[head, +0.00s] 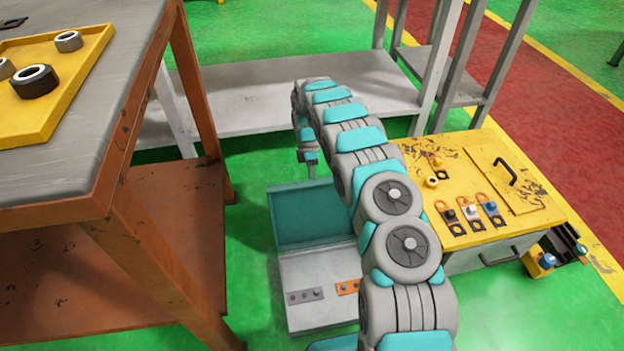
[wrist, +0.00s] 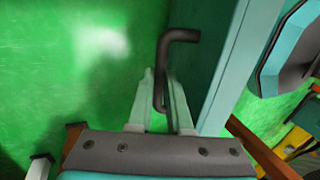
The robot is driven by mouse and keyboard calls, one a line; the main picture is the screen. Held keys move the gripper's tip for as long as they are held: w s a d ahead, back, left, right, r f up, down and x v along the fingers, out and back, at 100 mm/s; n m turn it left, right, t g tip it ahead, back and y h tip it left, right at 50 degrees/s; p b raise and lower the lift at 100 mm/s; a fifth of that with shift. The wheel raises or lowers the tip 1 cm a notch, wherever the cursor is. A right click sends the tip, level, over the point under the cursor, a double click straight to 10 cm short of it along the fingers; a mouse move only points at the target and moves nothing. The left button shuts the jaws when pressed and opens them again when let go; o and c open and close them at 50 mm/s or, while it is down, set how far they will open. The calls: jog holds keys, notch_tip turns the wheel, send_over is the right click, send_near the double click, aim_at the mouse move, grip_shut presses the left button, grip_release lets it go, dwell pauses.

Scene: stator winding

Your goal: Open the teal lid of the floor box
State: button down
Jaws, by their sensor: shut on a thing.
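The floor box (head: 300,312) stands on the green floor in the head view, beside the orange-legged bench. Its teal lid (head: 300,217) is raised and stands roughly upright at the box's far edge. The grey interior shows, with a grey strip (head: 305,295) and an orange strip (head: 347,287) in it. My arm covers the box's right side. My gripper (head: 311,172) is at the lid's top edge. In the wrist view, the gripper (wrist: 161,98) is shut on a dark bent handle (wrist: 180,37) next to the teal lid panel (wrist: 225,65).
A bench (head: 105,110) with a yellow tray (head: 75,95) of dark nuts or rings stands left. A yellow-topped cabinet (head: 465,165) with small parts and a handle stands right. A low grey shelf (head: 260,110) lies behind the lid. Green floor is free between bench and box.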

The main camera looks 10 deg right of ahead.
jog(key=shift+w, duration=0.4)
jog(key=shift+w+f, duration=0.1)
jog(key=c, duration=0.9)
grip_release()
jog(key=shift+d, duration=0.1)
jog(key=shift+o, duration=0.3)
jog(key=v, duration=0.7)
jog(key=shift+r, duration=0.3)
